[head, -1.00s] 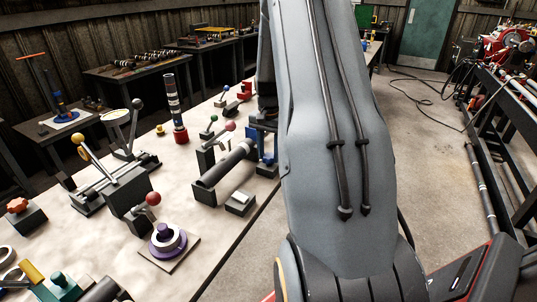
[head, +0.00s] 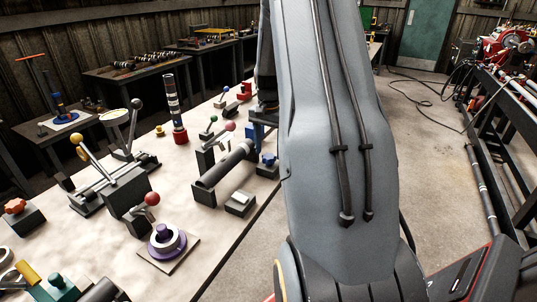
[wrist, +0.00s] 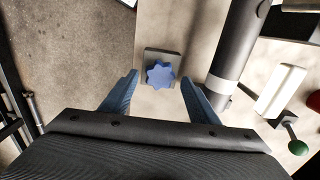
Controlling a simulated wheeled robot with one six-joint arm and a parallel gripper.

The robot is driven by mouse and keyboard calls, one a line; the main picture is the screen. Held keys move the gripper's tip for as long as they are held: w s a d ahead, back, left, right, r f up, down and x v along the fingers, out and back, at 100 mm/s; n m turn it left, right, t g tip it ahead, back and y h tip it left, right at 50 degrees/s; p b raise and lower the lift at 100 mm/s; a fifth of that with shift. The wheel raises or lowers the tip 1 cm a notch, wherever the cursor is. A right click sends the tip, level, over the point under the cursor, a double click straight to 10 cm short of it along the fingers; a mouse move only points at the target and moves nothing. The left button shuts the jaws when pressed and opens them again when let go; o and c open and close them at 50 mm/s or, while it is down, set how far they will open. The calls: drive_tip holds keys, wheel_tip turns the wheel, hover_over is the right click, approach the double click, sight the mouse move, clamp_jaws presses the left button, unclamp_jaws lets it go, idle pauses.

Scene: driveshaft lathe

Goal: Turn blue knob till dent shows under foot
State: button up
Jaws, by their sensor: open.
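The blue knob (wrist: 160,74) is star-shaped and sits on a small grey block near the table edge. It also shows in the head view (head: 268,160), just left of my arm. In the wrist view my gripper (wrist: 157,84) is open, with one blue finger on each side of the knob and clear gaps between. The fingers do not touch it. A dark shaft (head: 224,165) lies in a fixture beside the knob; it also shows in the wrist view (wrist: 238,45) with a light band. I cannot make out a dent or a foot.
A red-ball lever (head: 230,126) and a green-ball lever (wrist: 297,147) stand by the shaft. A grey block with a pale top (head: 240,203) is on the table (head: 215,245) nearby. Open floor (head: 425,150) lies right of the table.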

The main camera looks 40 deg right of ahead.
sight(269, 156)
wheel_tip(269, 156, up, 6)
drive_tip(key=shift+f+b, duration=0.1)
drive_tip(key=shift+b, duration=0.65)
